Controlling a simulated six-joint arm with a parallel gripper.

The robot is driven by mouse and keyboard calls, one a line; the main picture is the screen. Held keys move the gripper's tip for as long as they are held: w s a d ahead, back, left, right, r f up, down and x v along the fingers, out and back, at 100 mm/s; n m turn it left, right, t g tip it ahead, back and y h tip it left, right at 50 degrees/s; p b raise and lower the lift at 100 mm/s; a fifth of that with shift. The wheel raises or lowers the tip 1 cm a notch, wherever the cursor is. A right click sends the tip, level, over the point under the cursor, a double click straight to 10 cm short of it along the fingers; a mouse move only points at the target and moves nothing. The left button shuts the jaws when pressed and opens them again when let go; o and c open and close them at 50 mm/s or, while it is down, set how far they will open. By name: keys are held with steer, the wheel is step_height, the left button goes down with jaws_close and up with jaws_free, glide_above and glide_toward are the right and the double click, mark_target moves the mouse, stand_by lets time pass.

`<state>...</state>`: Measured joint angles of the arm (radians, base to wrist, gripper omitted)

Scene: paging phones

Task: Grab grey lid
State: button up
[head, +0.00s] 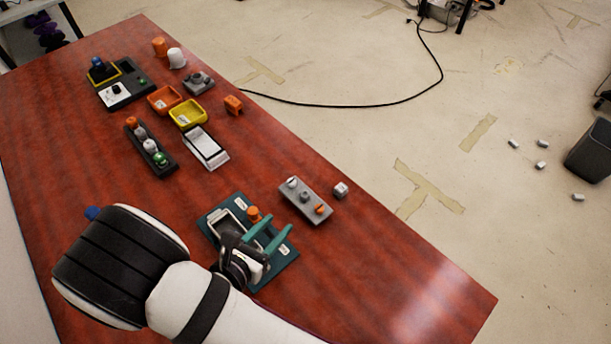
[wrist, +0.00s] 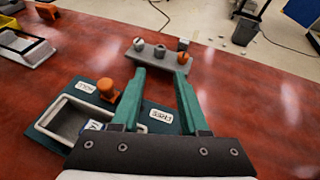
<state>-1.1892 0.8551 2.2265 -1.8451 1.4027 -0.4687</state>
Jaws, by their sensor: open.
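A small grey piece with a raised knob (head: 198,82) lies near the table's far edge, right of the orange and yellow trays; it may be the grey lid, but it is too small to tell. My gripper (head: 279,226) has two teal fingers and is open and empty, far from that piece and nearer the front. It is above the right part of a teal board (head: 285,259). In the wrist view the open fingers (wrist: 160,75) point towards a grey block with several pegs (wrist: 148,57). The wrist camera does not clearly show the small grey piece.
The teal board holds a grey open frame (wrist: 65,117) and an orange knob (wrist: 107,91). A white box (head: 205,148), a dark rack (head: 139,144), a yellow tray (head: 187,114) and an orange tray (head: 164,98) stand farther back. The table's right front is clear.

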mark_target(302, 198)
steer(key=x, duration=1.1)
steer(key=shift+w+f, duration=0.2)
jaws_close()
